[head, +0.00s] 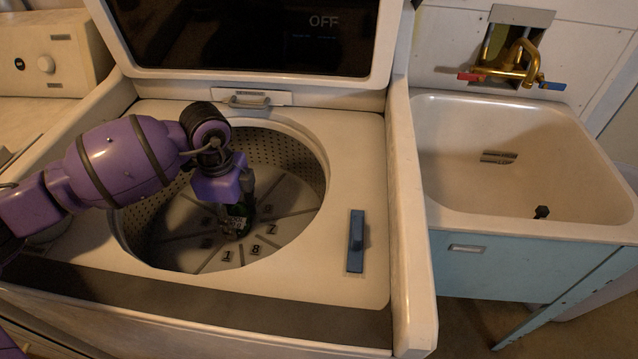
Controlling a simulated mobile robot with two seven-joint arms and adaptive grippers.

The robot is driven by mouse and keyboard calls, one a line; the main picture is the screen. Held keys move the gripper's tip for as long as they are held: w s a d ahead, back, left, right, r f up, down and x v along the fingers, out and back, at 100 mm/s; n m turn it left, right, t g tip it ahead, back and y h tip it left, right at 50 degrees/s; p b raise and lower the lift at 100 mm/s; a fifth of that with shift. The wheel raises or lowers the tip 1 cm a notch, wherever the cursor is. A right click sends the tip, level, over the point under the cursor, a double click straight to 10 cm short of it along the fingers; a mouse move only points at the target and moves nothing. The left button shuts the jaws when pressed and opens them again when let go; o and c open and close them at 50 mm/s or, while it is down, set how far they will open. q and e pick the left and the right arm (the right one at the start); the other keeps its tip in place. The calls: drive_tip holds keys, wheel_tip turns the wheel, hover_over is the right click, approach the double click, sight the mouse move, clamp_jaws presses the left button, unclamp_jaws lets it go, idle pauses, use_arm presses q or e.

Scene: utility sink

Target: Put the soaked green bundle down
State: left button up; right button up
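My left gripper (238,205) reaches down into the open drum of the top-loading washer (365,140). Its fingers point down around a small, dark green bundle (236,224). The bundle is low in the drum, over or on the numbered floor plate (190,254). I cannot tell whether it touches the floor, or whether the fingers are closed on it. The gripper body and fingers hide part of the bundle. My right gripper does not show.
The washer lid (250,75) stands open and its display reads OFF. A blue switch (356,240) is on the washer top at right. A utility sink (500,185) with a brass faucet (515,65) stands to the right. The drum's rim surrounds my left gripper.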

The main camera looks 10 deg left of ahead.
sight(235, 218)
use_arm(q)
drive_tip(key=o, duration=0.4)
drive_tip(key=shift+o, duration=0.2)
wheel_tip(235, 218, up, 12)
drive_tip(key=shift+r+p, duration=0.15)
drive_tip(key=shift+p, duration=0.25)
